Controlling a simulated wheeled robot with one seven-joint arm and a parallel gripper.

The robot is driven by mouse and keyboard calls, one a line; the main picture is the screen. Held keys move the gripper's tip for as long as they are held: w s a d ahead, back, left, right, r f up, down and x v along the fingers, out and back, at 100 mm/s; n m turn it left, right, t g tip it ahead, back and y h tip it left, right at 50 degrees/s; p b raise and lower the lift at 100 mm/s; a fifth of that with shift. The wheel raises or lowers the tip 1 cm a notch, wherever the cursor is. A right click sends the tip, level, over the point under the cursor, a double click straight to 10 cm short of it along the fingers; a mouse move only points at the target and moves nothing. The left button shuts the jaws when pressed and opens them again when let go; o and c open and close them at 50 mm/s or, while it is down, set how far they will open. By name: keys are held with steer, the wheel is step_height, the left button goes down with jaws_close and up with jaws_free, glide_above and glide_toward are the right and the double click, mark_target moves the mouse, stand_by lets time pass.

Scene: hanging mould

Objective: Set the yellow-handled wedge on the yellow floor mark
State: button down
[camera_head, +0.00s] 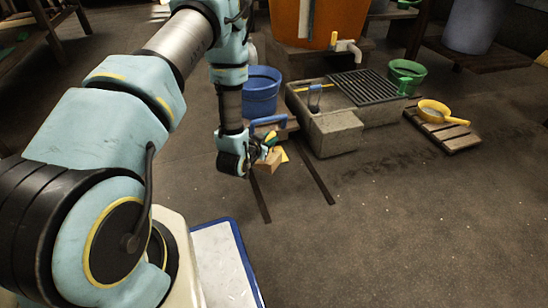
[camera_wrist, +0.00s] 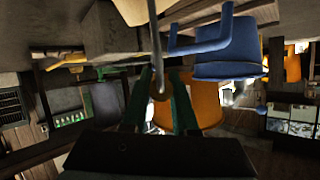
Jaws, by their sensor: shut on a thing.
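My gripper (camera_head: 264,150) is low over the floor, left of the concrete trough. It is shut on the yellow-handled wedge (camera_head: 268,163), a light wooden block just below the fingers. A yellow patch (camera_head: 283,154) shows beside the block; I cannot tell whether it is the handle or the floor mark. In the wrist view, my green fingers (camera_wrist: 159,105) close around the lower end of a thin rod, and a tan and yellow piece (camera_wrist: 132,10) shows at the top edge. Whether the wedge touches the floor cannot be told.
A blue-handled piece (camera_head: 268,120) is close behind my gripper, with a blue bucket (camera_head: 262,92) beyond. The concrete trough (camera_head: 335,135) and its grate stand to the right. Two dark strips (camera_head: 316,178) lie on the floor. A yellow pan (camera_head: 436,110) rests on a pallet (camera_head: 445,135). The front right floor is clear.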

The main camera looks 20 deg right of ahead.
steer(key=shift+w+a, duration=0.15)
steer(key=shift+a, duration=0.6)
steer(key=shift+w+f+n, duration=0.15)
steer(key=shift+w+n, duration=0.05)
steer(key=shift+n, duration=0.1)
steer(key=a+f+b+x, duration=0.1)
steer(key=f+b+x, duration=0.1)
steer(key=b+x, duration=0.6)
steer(key=x, duration=0.7)
steer(key=shift+w, duration=0.1)
steer(key=shift+f, duration=0.15)
steer(key=c, duration=0.7)
jaws_free()
